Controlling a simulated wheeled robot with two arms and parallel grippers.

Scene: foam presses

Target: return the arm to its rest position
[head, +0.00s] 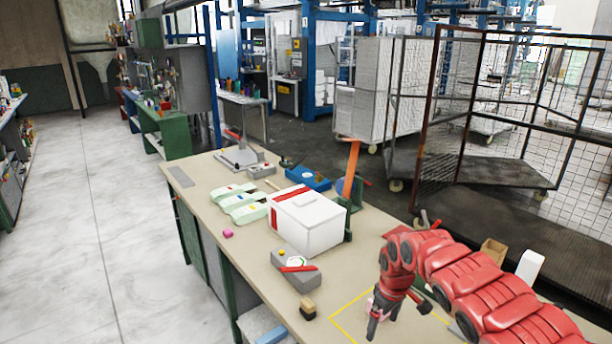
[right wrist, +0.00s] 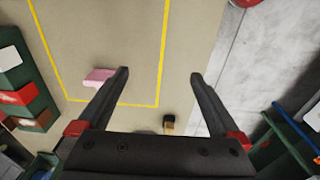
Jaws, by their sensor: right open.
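My right arm comes in from the lower right of the head view, with its red links over the bench. My right gripper (head: 398,318) is above the yellow-outlined area of the bench. In the right wrist view the gripper (right wrist: 160,73) has its two dark fingers wide apart, with nothing between them. A pink piece (right wrist: 98,76) lies inside the yellow outline (right wrist: 162,50), beside the left finger in that view. My left arm and gripper are not in view.
The bench (head: 262,262) holds a white box (head: 318,222), a grey device (head: 296,274), a small wooden-topped brush (head: 308,308), pale green pieces (head: 240,203) and a blue tray (head: 308,179). A wire cage cart (head: 480,170) stands behind. Floor at left is clear.

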